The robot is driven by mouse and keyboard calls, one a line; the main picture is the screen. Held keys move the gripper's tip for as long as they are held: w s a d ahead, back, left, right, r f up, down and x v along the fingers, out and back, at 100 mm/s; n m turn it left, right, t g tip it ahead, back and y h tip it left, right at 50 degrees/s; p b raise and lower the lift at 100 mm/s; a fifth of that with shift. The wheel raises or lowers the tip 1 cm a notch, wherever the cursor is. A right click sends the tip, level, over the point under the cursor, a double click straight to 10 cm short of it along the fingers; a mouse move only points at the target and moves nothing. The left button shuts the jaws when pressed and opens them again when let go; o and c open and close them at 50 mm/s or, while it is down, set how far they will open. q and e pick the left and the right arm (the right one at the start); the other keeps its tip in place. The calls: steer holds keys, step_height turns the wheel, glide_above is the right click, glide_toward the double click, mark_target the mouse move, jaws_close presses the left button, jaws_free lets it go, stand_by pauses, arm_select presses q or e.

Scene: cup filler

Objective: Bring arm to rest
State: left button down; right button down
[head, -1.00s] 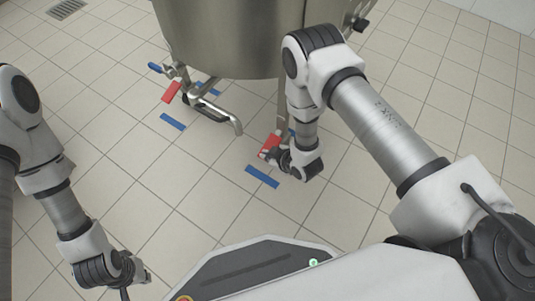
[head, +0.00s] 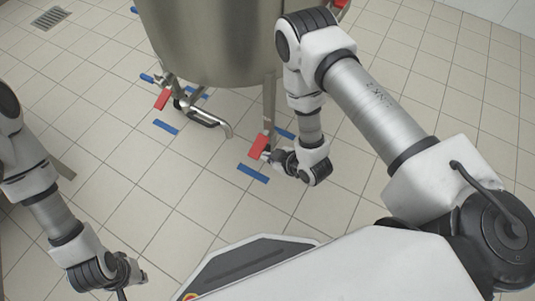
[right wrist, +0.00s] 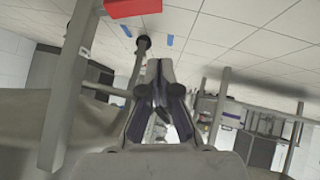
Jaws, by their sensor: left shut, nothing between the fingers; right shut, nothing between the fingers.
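My right arm reaches in from the right in the head view, bent at the elbow. Its gripper (head: 274,157) is low beside a leg of the metal tank, close to a red block on that leg. In the right wrist view the right gripper's fingers (right wrist: 158,68) are together with nothing between them. My left gripper (head: 140,277) is at the lower left of the head view, over the floor, shut and empty. Its fingertips are small and partly hidden by the wrist.
A steel tank (head: 205,45) stands on legs, with a bent outlet pipe (head: 205,118) underneath. The red block (head: 258,146) is by its right leg; it also shows in the right wrist view (right wrist: 132,8). Blue tape (head: 252,173) marks the tiled floor.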

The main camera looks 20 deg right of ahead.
steer(key=s+d+r+m+g+h, duration=0.15)
steer(key=s+d+m+g, duration=0.3)
steer(key=s, duration=0.55)
steer(key=s+d+r+m+g+h, duration=0.1)
steer(key=s+d+m+g+h, duration=0.25)
steer(key=s, duration=0.75)
step_height(320, 180, up, 37)
steer(key=m+y+p, duration=0.1)
steer(key=p, duration=3.6)
steer(key=shift+w+a+g, duration=0.3)
steer(key=shift+a, duration=0.05)
steer(key=shift+f, duration=0.1)
